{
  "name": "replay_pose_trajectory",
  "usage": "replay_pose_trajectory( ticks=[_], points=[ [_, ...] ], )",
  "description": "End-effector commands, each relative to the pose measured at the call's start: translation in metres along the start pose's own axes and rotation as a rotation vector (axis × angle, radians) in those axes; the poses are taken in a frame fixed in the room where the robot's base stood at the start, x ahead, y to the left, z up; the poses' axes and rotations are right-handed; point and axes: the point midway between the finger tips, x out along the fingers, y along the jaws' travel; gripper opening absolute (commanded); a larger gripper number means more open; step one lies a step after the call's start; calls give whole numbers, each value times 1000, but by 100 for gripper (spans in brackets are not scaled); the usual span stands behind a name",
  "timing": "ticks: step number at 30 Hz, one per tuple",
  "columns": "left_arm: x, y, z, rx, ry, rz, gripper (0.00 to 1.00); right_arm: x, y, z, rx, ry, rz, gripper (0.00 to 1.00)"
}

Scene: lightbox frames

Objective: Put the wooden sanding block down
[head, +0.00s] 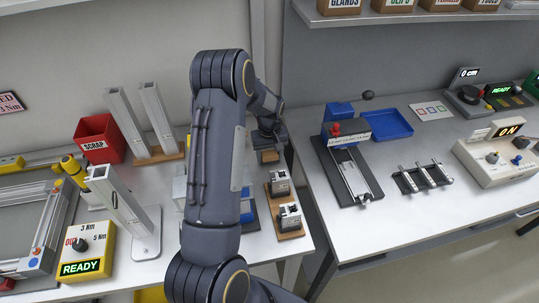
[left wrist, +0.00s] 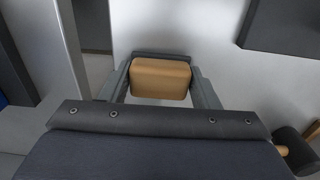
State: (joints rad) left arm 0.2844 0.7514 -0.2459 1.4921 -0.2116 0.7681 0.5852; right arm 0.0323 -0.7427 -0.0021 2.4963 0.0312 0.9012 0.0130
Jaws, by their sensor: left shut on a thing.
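The wooden sanding block (left wrist: 160,79) is a tan, rounded block between the two grey fingers of my left gripper (left wrist: 160,88) in the left wrist view. The fingers press on its left and right sides. In the head view, the left gripper (head: 269,147) is near the right rear of the left table, with a small part of the block (head: 268,156) showing below it. Whether the block touches the tabletop cannot be told. My left arm hides part of the table. My right gripper is not in view.
Two metal fixtures on wooden bases (head: 289,216) stand in front of the gripper. A red scrap bin (head: 99,138) and upright aluminium profiles (head: 157,117) are to the left. A gap separates this table from the right-hand bench (head: 430,212), which holds a blue tray (head: 388,123).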

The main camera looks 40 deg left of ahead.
Motion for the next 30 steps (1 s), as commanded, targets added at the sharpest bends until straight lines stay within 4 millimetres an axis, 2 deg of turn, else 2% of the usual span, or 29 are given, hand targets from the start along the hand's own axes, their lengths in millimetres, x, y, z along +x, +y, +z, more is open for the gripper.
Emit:
replay_pose_trajectory(
  ticks=[6, 7, 12, 20, 25, 30],
  points=[
    [8, 0, 0, 0, 0, 0, 19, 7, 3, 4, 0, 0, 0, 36],
    [7, 0, 0, 0, 0, 0, 58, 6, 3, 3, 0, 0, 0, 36],
    [6, 0, 0, 0, 0, 0, 77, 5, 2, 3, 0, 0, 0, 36],
    [6, 0, 0, 0, 0, 0, 77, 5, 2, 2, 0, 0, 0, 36],
    [1, 0, 0, 0, -1, -1, 77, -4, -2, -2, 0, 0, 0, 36],
    [-26, 0, 0, 0, 3, 2, 77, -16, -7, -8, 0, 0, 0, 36]
  ],
)
